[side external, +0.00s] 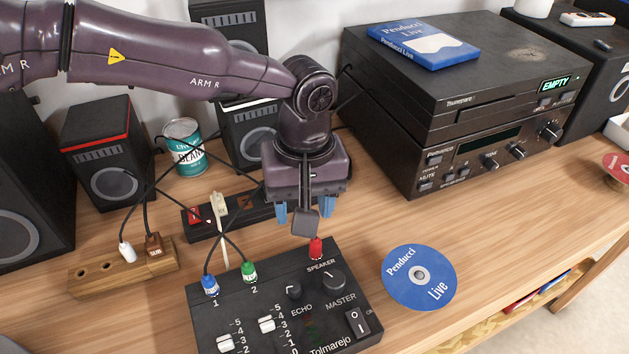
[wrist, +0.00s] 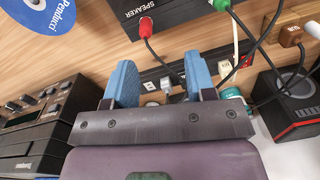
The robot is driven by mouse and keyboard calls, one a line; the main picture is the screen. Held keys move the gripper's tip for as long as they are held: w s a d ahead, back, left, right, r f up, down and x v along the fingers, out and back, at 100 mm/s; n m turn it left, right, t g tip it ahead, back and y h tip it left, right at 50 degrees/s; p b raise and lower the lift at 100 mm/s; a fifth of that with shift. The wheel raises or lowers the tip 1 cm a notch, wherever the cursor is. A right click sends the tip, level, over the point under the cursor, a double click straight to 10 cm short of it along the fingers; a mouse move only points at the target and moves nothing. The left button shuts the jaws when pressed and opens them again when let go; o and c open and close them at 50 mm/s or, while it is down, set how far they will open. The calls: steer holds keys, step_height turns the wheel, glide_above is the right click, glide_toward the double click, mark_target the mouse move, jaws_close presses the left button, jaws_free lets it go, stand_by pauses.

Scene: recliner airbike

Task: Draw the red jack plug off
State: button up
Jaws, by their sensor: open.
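The red jack plug (side external: 316,248) stands upright in the SPEAKER socket at the back edge of the black mixer box (side external: 232,296). In the wrist view the red plug (wrist: 146,27) shows beyond the fingertips, with a dark cable running from it back toward the gap between them. My gripper (side external: 305,210) is above and behind the plug, apart from it. Its blue fingers also show in the wrist view (wrist: 160,63), spread wide with no plug between them. A dark grey block below the gripper partly hides the space behind the plug in the side view.
A blue plug (side external: 210,285) and a green plug (side external: 249,271) stand in the mixer left of the red one. A power strip (side external: 230,213) lies behind. A wooden block (side external: 125,274) holds two plugs. A blue disc (side external: 418,277) lies right, near a black player (side external: 460,90).

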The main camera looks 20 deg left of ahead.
mark_target(315, 243)
steer(key=f+n, duration=0.1)
steer(key=f, duration=0.2)
steer(key=w+f+n, duration=0.1)
steer(key=f+n, duration=0.1)
steer(key=f, duration=0.2)
steer(key=d+f+n, duration=0.1)
steer(key=f, duration=0.2)
steer(key=shift+w+f+n, duration=0.35)
steer(key=shift+n, duration=0.05)
jaws_close()
